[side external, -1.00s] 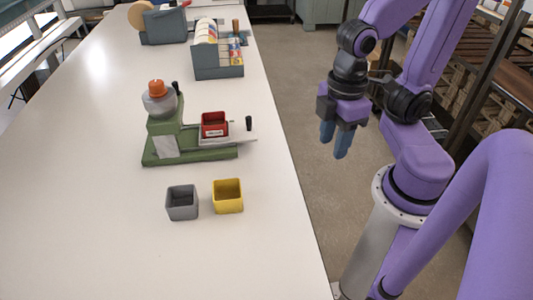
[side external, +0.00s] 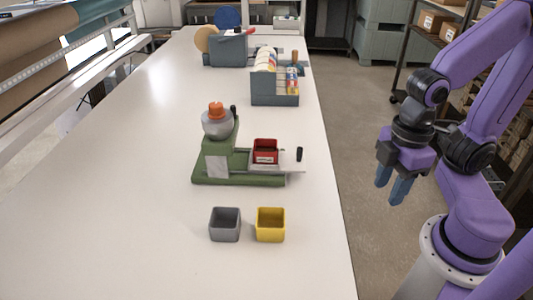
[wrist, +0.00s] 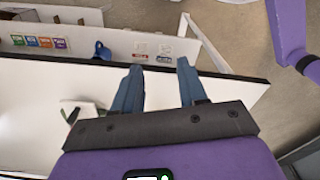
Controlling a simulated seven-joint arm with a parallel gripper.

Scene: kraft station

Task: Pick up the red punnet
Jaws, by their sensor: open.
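The red punnet (side external: 265,151) is a small square open-topped tub with a pale label on its front. It sits on the light platform of a green machine (side external: 238,180) on the white table. My gripper (side external: 390,192) is open and empty, fingers pointing down, off to the right beyond the table's edge and well apart from the punnet. In the wrist view, the two blue fingers (wrist: 159,65) are spread with nothing between them.
A grey tub (side external: 225,225) and a yellow tub (side external: 270,225) stand in front of the machine. A black-knobbed lever (side external: 299,154) rises at the platform's right. Behind are a grey rack of rolls (side external: 274,92) and a blue-grey device (side external: 227,50). The table's left side is clear.

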